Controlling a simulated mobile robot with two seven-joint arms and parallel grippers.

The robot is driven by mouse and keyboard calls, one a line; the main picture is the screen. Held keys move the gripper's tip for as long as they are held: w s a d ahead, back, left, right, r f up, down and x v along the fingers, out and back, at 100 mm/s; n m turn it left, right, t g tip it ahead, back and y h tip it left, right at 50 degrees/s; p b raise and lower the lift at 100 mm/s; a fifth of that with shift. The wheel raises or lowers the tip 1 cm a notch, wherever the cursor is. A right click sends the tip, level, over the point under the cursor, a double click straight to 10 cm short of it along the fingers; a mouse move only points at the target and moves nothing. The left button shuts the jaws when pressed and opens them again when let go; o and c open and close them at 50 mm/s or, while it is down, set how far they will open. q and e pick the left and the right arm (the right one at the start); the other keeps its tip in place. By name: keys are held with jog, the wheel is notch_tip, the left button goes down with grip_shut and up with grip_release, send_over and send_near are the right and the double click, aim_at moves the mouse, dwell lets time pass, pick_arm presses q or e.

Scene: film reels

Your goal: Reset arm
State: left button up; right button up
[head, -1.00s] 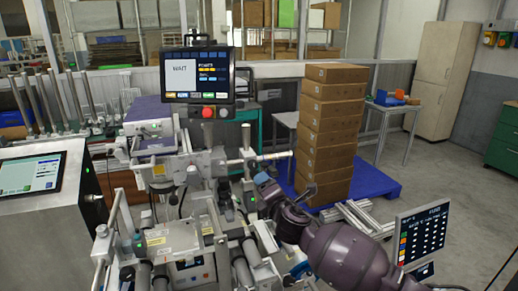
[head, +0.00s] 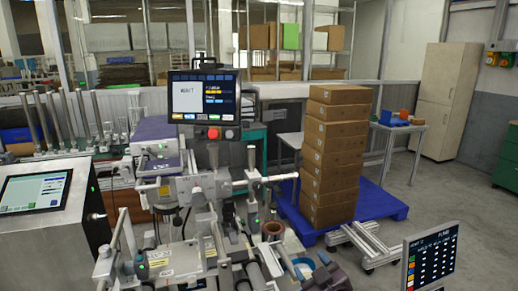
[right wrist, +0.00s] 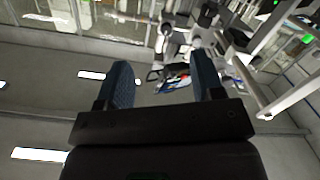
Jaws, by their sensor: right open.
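My right gripper (head: 313,266) shows at the bottom edge of the head view, in front of the right side of the film machine (head: 160,262). Its blue fingers are visible; most of the arm is out of the picture. In the right wrist view the right gripper (right wrist: 163,76) has its two blue fingers wide apart with nothing between them. Machine parts show beyond the fingertips there. A small brown ring-shaped core (head: 272,229) sits on the machine just behind the gripper in the head view. My left gripper is not seen.
A monitor (head: 203,98) stands above the machine. A stack of brown boxes (head: 331,155) stands on a blue pallet (head: 385,205). A second screen (head: 430,258) is at lower right, and a tilted touch panel (head: 35,190) at left. Grey floor (head: 440,200) is clear at right.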

jog(key=s+d+f+m+g+h, duration=0.2)
jog(key=s+d+f+m+h, duration=0.1)
jog(key=s+d+f, duration=0.4)
jog(key=s+d+f+m+g+h, duration=0.2)
jog(key=s+d+f+m, duration=0.2)
jog(key=s+f, duration=0.9)
jog(key=s+d, duration=0.3)
jog(key=s, duration=0.3)
jog(key=shift+d+g+h, duration=0.3)
jog(key=shift+d+h, duration=0.1)
